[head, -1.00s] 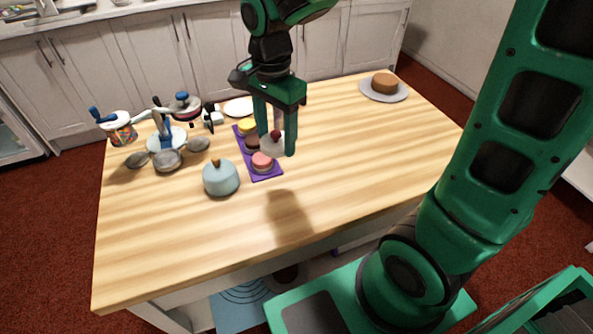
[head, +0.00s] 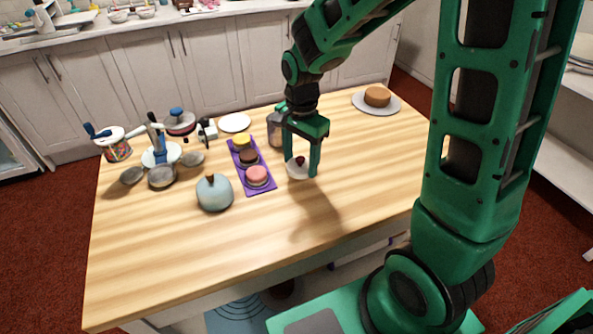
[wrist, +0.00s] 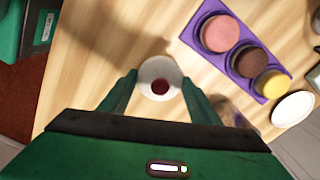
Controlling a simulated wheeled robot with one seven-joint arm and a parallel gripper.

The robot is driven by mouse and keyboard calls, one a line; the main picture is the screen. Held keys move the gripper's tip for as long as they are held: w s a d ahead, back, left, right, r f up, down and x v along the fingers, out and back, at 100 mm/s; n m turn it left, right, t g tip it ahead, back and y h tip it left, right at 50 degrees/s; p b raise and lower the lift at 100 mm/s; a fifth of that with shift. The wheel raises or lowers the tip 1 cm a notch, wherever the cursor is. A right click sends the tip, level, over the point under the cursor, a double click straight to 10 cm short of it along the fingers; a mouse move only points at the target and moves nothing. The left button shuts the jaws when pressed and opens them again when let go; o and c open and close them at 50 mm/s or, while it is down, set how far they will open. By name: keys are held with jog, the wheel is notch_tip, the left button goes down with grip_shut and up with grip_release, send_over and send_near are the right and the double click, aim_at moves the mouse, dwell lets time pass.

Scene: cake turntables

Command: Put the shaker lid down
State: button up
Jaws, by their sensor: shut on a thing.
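The shaker lid is a small white dome with a dark red knob (head: 298,169). My gripper (head: 301,163) is shut on it, one finger on each side, pointing down. In the wrist view the lid (wrist: 158,70) sits between the fingertips (wrist: 160,84), knob facing the camera. The lid is over bare wood to the right of the purple tray; I cannot tell whether it touches the table. A grey, see-through cylinder (head: 274,130), perhaps the shaker, stands just behind my gripper, partly hidden by it.
The purple tray (head: 238,176) holds pink, brown and yellow round cakes. A white plate (head: 235,122) lies behind. Turntables and a sprinkle jar (head: 116,150) crowd the left. A cake plate (head: 361,103) is at the back right. The table's front and right are clear.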

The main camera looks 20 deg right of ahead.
aim_at(301, 165)
jog(key=shift+f, duration=1.95)
jog(key=o, duration=1)
jog(key=shift+f, duration=0.1)
notch_tip(301, 165, up, 12)
jog(key=shift+r, duration=0.15)
jog(key=s+d+r+n, duration=0.3)
jog(key=s+d, duration=0.9)
jog(key=d, duration=0.1)
jog(key=s+d+f+n, duration=0.1)
jog(key=s+d+n, duration=0.2)
jog(key=s, duration=0.8)
jog(key=shift+s+d+f, duration=0.15)
jog(key=shift+d+f, duration=0.05)
jog(key=shift+d, duration=0.05)
